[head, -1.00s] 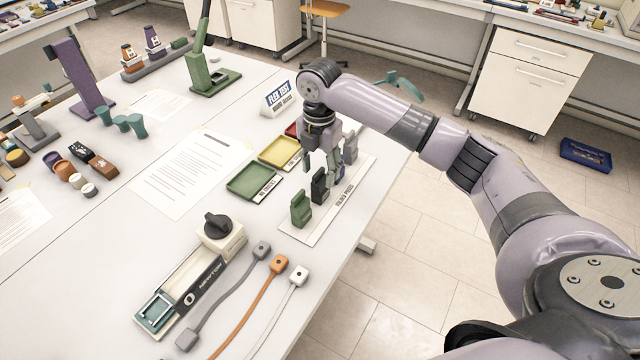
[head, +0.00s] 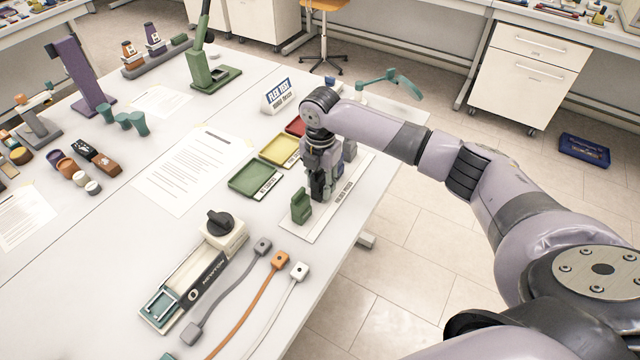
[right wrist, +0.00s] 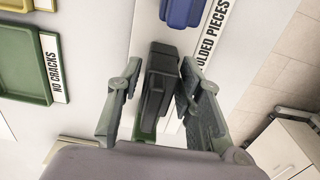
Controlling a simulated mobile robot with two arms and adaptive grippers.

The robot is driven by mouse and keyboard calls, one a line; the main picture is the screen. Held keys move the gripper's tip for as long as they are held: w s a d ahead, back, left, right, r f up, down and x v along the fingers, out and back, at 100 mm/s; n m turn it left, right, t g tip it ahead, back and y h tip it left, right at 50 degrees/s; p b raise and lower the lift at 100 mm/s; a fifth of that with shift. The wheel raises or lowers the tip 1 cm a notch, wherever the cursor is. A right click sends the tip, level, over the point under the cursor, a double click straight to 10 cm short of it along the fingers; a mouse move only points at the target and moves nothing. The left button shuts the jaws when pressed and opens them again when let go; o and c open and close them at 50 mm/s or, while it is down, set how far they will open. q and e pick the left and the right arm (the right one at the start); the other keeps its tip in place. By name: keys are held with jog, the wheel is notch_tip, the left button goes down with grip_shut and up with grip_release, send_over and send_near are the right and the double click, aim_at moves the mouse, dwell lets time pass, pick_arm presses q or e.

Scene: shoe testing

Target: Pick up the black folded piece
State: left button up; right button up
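The black folded piece (right wrist: 160,80) stands between the two fingers of my right gripper (right wrist: 162,72) in the right wrist view. A narrow gap shows on each side of it, so the fingers are open around it and not closed on it. In the head view my right gripper (head: 321,182) is low over the white strip labelled for folded pieces (head: 322,215) and hides most of the black piece. My left gripper is not in view.
A green folded piece (head: 301,206) stands close on the near side, and a blue one (right wrist: 181,10) on the far side. Green (head: 254,180), yellow (head: 279,150) and red (head: 296,126) trays lie to the left. The table's edge is close on the right.

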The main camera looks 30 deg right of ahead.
grip_shut()
dwell(0.3)
